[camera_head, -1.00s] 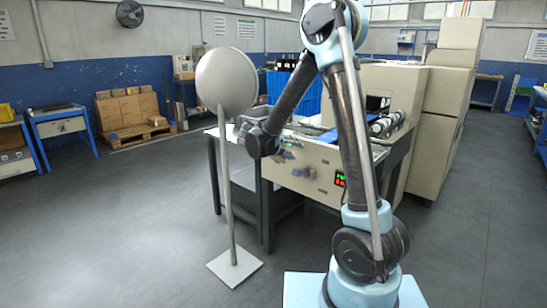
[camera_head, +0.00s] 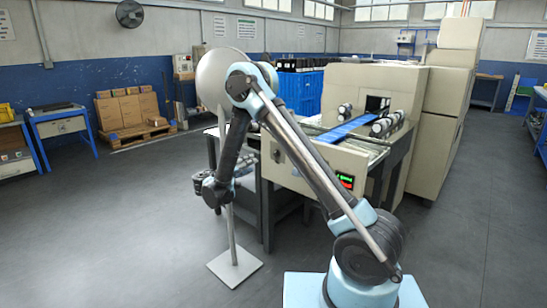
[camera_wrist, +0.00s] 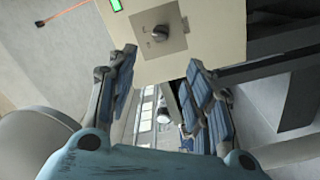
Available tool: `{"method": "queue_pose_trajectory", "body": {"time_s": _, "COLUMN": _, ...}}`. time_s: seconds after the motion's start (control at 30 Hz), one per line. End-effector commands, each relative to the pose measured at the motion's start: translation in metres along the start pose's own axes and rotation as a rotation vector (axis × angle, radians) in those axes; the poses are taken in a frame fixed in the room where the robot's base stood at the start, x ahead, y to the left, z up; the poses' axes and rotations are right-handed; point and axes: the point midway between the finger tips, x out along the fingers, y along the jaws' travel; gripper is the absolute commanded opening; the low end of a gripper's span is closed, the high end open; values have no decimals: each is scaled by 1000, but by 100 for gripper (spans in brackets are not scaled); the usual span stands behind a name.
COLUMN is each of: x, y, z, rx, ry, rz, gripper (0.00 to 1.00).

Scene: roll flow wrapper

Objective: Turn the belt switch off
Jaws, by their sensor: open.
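In the wrist view, a dark rotary switch knob (camera_wrist: 160,33) sits on a grey square plate (camera_wrist: 178,44) on a cream machine panel (camera_wrist: 210,25). I cannot tell its exact setting. My gripper (camera_wrist: 161,62) is open and empty, its two blue-padded fingers apart. The knob shows beyond the fingertips, between them and toward the top of the picture, with nothing touching it. In the head view, the blue belt (camera_head: 345,130) runs along the top of the cream machine (camera_head: 330,165). My gripper is hard to make out there, near the machine's left end.
A green light (camera_wrist: 115,5) shows near the knob plate. A round grey disc on a stand (camera_head: 214,80) stands left of the machine, close behind my arm, with its base plate (camera_head: 235,268) on the floor. Blue crates (camera_head: 300,90) are behind. Open floor lies in front and left.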

Motion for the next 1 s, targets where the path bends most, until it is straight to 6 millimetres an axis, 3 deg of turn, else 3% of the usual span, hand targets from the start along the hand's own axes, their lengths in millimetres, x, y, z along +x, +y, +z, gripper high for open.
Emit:
{"method": "queue_pose_trajectory", "body": {"time_s": 0.8, "x": 136, "y": 1, "z": 1, "rx": -1, "ry": -4, "rz": 1, "gripper": 47}}
{"method": "queue_pose_trajectory", "body": {"time_s": 1.0, "x": 160, "y": 0, "z": 1, "rx": -1, "ry": -3, "rz": 0, "gripper": 47}}
